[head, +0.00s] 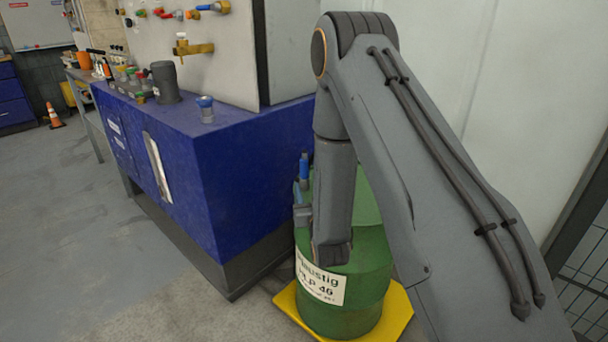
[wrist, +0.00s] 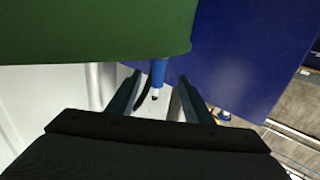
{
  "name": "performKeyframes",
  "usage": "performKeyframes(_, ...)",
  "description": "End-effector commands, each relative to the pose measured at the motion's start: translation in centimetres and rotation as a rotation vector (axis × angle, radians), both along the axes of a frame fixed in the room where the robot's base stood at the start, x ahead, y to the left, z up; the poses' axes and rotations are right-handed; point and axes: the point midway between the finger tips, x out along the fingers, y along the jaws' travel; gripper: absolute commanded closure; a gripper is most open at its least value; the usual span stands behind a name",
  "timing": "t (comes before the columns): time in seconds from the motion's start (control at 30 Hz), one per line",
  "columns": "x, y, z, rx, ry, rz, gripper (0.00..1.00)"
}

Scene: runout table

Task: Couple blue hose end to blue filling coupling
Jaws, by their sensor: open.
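The blue hose end (wrist: 158,73) shows in the wrist view as a blue cylinder with a pale tip, beside the green drum's edge. A dark curved hose piece lies just left of it. My gripper (wrist: 158,88) is open, with one finger on each side of the hose end in the picture; contact is not clear. In the head view a blue upright piece (head: 304,167) stands at my gripper (head: 302,190), which my arm partly hides. A blue-ended coupling (head: 220,7) is on the panel at the top. A blue-topped fitting (head: 206,104) stands on the bench; I cannot tell which is the filling coupling.
The green drum (head: 345,290) stands on a yellow base (head: 397,308) behind my arm. The blue bench (head: 240,165) carries a grey cup (head: 165,82) and smaller fittings. A brass fitting (head: 192,47) juts from the panel. Open floor lies at the left, with an orange cone (head: 54,116).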

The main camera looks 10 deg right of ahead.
Motion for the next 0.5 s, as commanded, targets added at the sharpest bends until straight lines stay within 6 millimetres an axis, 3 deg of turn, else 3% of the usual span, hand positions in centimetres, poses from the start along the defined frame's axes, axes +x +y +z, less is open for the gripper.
performKeyframes(0.5, 6.1, -0.5, 0.9, 0.0, -0.004, 0.0, 0.54)
